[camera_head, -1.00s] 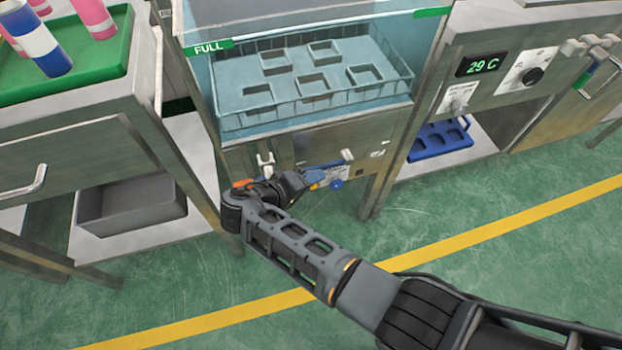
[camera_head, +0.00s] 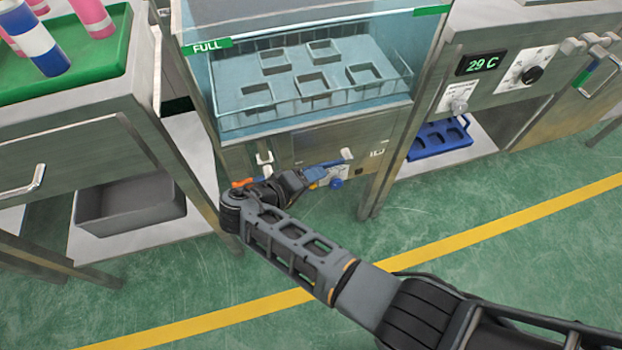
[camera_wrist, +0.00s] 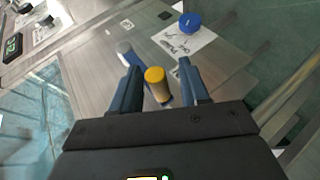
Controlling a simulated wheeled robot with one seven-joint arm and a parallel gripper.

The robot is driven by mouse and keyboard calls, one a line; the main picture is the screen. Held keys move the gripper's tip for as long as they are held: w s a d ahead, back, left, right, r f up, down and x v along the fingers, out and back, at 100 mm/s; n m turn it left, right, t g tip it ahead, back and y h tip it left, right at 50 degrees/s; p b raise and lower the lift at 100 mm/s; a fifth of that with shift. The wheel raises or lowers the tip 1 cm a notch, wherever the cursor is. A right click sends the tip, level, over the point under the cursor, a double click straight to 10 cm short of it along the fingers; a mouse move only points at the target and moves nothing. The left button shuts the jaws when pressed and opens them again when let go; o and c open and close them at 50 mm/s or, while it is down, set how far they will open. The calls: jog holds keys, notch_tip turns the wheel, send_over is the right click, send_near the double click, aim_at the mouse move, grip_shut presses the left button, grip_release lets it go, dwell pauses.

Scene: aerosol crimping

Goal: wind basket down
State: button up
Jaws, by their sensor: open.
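The basket (camera_head: 285,97) is a pale tray with several square pockets inside the glass-fronted tank (camera_head: 225,75), in the head view. Its pockets are empty. A crank with a yellow grip (camera_wrist: 157,84) is on the steel front panel, in the wrist view. My gripper (camera_wrist: 159,78) is open, one blue finger on each side of the yellow grip, with gaps showing. In the head view my gripper (camera_head: 328,171) is in front of the panel below the tank, and my arm hides part of the panel.
A blue knob (camera_wrist: 190,23) with a printed label is close by. A white-tipped handle (camera_head: 346,154) sticks out from the panel. A steel leg (camera_head: 378,185) stands right of my gripper. A 29 C display (camera_head: 482,64) is at right.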

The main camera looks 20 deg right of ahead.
jog(key=v, duration=0.7)
jog(key=shift+a+r+p, duration=0.15)
jog(key=shift+a+p, duration=0.15)
jog(key=shift+s, duration=0.1)
